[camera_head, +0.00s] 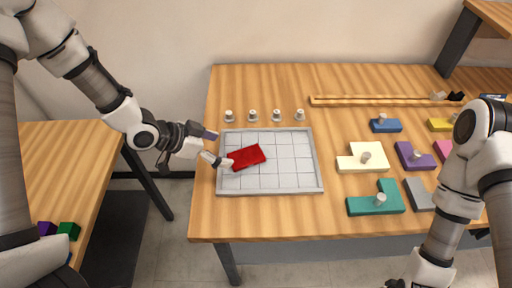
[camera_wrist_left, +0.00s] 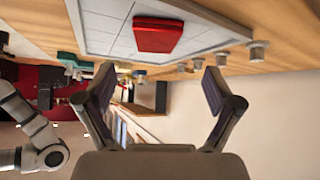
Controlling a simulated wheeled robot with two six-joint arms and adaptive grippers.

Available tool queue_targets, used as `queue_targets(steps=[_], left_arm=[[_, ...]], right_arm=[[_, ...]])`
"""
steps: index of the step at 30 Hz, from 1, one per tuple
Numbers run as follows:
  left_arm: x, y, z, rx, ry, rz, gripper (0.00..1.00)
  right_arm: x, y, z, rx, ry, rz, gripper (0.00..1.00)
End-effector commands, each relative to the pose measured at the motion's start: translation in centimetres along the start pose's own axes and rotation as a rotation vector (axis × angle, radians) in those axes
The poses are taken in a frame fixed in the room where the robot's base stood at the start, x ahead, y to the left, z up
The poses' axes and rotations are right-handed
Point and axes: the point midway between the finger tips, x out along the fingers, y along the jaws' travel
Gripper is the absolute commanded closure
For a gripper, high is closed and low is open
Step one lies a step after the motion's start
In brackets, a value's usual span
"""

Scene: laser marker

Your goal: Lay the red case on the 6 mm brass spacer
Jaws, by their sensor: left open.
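The red case (camera_head: 248,157) is a flat red block lying slightly turned on the light grey gridded tray (camera_head: 270,191), left of its middle. It also shows in the left wrist view (camera_wrist_left: 158,36). My left gripper (camera_head: 216,148) is open and empty at the tray's left edge, beside the case and apart from it. In the left wrist view its two fingers (camera_wrist_left: 159,88) stand wide with nothing between them. I cannot make out a brass spacer. Only a dark part of my right gripper (camera_head: 396,284) shows at the bottom edge.
Several small metal pegs (camera_head: 276,115) stand in a row behind the tray. Knobbed blocks lie to the right, among them a cream one (camera_head: 350,164), a teal one (camera_head: 370,206) and a blue one (camera_head: 390,126). A long wooden strip (camera_head: 375,101) lies at the back.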

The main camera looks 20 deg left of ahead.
Motion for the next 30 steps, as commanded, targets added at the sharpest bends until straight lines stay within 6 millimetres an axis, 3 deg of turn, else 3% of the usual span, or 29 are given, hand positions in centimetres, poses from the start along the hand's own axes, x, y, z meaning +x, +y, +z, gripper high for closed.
queue_targets(steps=[4, 18, 24, 25, 30], left_arm=[[0.7, 0.8, -0.8, 0.060, -0.044, 0.014, 0.08], [7.7, 0.6, -0.6, 0.059, -0.038, 0.014, 0.08], [8.0, 0.6, -0.6, 0.056, -0.036, 0.013, 0.08], [8.0, 0.6, -0.6, 0.056, -0.036, 0.013, 0.12], [8.0, 0.6, -0.6, 0.057, -0.036, 0.013, 0.72]], right_arm=[[-0.9, 0.0, 0.0, -0.001, -0.001, 0.000, 1.00], [-2.0, 0.0, 0.0, -0.001, -0.001, 0.000, 1.00], [-1.9, 0.0, 0.1, -0.001, -0.001, 0.000, 1.00], [-1.9, 0.0, 0.1, -0.001, -0.001, 0.000, 1.00], [-1.9, 0.0, 0.1, -0.001, -0.001, 0.000, 1.00]])
